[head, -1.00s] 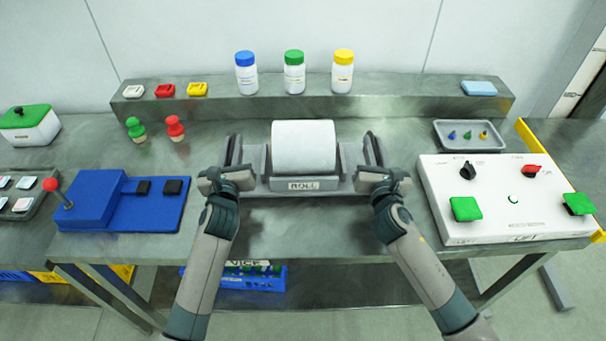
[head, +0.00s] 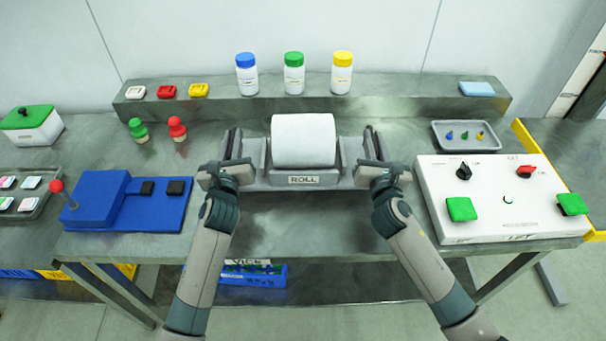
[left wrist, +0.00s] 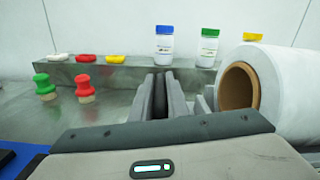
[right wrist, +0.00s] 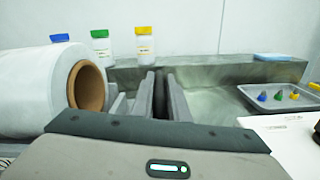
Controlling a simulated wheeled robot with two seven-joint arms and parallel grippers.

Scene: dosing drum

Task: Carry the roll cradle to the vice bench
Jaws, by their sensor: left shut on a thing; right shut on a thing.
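The grey roll cradle (head: 303,180), labelled ROLL, holds a white roll (head: 303,140) at the middle of the steel bench. The roll's brown core shows in the left wrist view (left wrist: 238,86) and in the right wrist view (right wrist: 86,88). My left gripper (head: 232,150) is shut on the cradle's left end. My right gripper (head: 373,150) is shut on its right end. The cradle looks level; whether it touches the bench or is just above it I cannot tell. No vice bench is recognisable; a blue crate (head: 255,275) with a partly hidden label sits under the bench.
A raised steel shelf (head: 400,98) with several bottles runs behind the cradle. A blue fixture (head: 100,205) stands left, a white control box (head: 500,205) right. A small grey tray (head: 440,143) is at the right rear. The bench front before the cradle is clear.

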